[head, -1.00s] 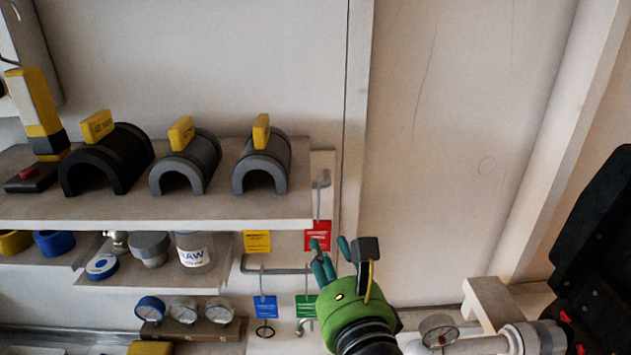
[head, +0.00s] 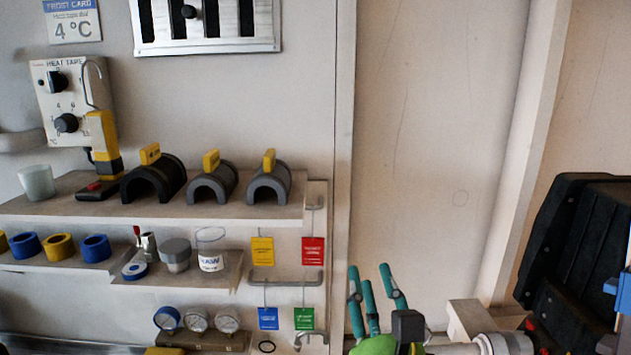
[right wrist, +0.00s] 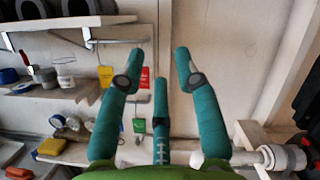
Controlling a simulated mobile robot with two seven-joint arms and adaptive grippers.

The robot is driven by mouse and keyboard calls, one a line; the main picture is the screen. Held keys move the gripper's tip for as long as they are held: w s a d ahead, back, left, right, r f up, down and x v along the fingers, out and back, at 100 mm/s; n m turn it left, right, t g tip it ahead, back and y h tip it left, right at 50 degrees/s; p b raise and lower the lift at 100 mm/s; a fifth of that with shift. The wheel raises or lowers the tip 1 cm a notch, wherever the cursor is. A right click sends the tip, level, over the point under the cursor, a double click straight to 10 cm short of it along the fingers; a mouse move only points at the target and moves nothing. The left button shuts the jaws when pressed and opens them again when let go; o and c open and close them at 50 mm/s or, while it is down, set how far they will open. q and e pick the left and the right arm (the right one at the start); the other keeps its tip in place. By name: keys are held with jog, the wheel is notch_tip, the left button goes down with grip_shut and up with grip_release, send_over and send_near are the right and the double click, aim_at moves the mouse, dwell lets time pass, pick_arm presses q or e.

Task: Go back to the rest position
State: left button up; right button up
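My right gripper (head: 375,290) shows at the bottom of the head view, right of the hanging tags and in front of the bare wall panel. It has teal fingers and a green body. In the right wrist view its fingers (right wrist: 158,75) stand spread apart with nothing between them, so it is open and empty. It looks clear of the shelf. My left gripper is in neither view.
A shelf (head: 60,208) at left holds black and grey half-round covers (head: 212,184). Yellow, red, blue and green tags (head: 313,250) hang beside it. Gauges (head: 197,320) sit lower. White piping (head: 500,343) and a black case (head: 565,250) are at right.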

jog(key=s+a+r+n+t+y, duration=0.3)
jog(key=s+n+y, duration=0.4)
jog(key=n+y, duration=0.65)
jog(key=a+f+n+g+h, duration=0.2)
jog(key=a+f+n+g, duration=0.2)
jog(key=f+n+g, duration=1.05)
jog(key=s+d+f+n+g+h, duration=0.1)
jog(key=s+d+f+n+h, duration=0.15)
jog(key=f, duration=0.65)
jog(key=s+d+f+n+g+h, duration=0.1)
jog(key=d+f+h, duration=0.3)
jog(key=f, duration=0.5)
jog(key=s+d+f+m+g+h, duration=0.1)
jog(key=s+d+f+g+h, duration=0.5)
jog(key=s+d+f, duration=0.55)
notch_tip(320, 180, down, 25)
jog(key=d+b, duration=0.1)
jog(key=b, duration=0.3)
pick_arm(q)
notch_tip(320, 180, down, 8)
jog(key=b, duration=0.4)
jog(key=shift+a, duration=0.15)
pick_arm(e)
jog(key=s+d+f+g, duration=0.1)
jog(key=s+d+f, duration=0.2)
jog(key=s+f, duration=1.2)
notch_tip(320, 180, down, 4)
jog(key=shift+s+r+h, duration=0.2)
jog(key=shift+s+h, duration=0.1)
jog(key=shift+s, duration=0.05)
